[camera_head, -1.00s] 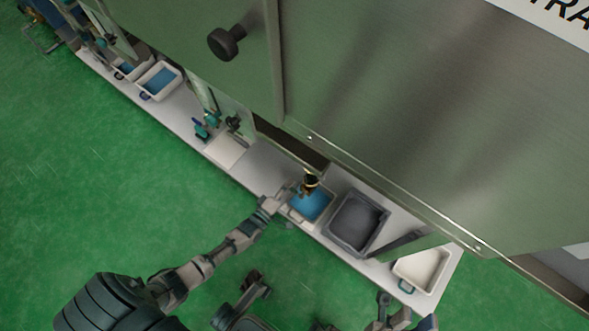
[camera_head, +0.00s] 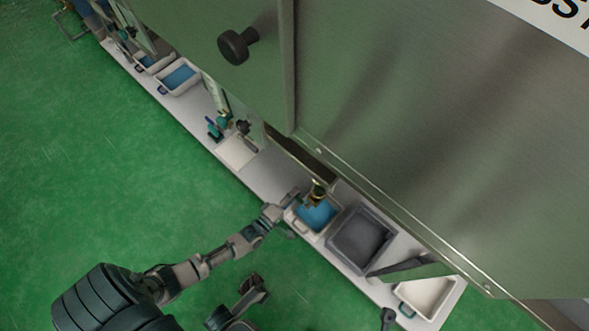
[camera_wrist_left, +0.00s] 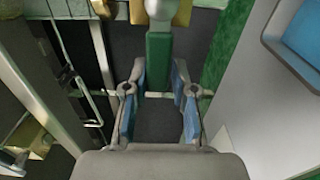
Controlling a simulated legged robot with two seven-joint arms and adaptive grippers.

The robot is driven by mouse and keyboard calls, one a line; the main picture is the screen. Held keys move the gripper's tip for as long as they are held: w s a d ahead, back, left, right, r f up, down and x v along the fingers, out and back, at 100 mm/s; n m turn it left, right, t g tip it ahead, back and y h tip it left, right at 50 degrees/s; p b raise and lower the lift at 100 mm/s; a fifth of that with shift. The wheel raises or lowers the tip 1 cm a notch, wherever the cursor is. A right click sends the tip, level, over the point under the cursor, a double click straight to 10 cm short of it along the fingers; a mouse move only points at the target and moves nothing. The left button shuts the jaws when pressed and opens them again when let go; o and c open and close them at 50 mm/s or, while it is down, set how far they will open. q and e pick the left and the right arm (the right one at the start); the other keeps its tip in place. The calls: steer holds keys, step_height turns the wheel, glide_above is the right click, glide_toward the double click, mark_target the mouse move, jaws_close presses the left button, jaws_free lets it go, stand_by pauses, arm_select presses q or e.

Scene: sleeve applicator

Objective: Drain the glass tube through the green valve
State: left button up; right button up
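In the head view my left gripper (camera_head: 292,199) reaches the edge of the bench beside a tray of blue liquid (camera_head: 318,214). A small brass fitting (camera_head: 317,189) stands over this tray. In the left wrist view a green upright part (camera_wrist_left: 158,62), possibly the green valve's handle, stands between the fingertips of the left gripper (camera_wrist_left: 159,75). The fingers lie close on both sides, but contact is unclear. I cannot make out the glass tube above the brass fitting; the cabinet hides that area. My right gripper is not clearly identifiable; only a dark part (camera_head: 388,318) shows at the bottom.
A grey bin (camera_head: 361,239) and a white tray (camera_head: 427,297) stand to the right on the bench. Another station with teal valves (camera_head: 217,127) and a second blue-filled tray (camera_head: 179,76) lie to the left. The large steel cabinet (camera_head: 420,130) overhangs the bench. Green floor is open in front.

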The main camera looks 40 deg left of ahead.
arm_select(q)
steer(key=shift+o, duration=1.1)
steer(key=shift+f, duration=0.1)
steer(key=s, duration=1.2)
steer(key=shift+a, duration=0.25)
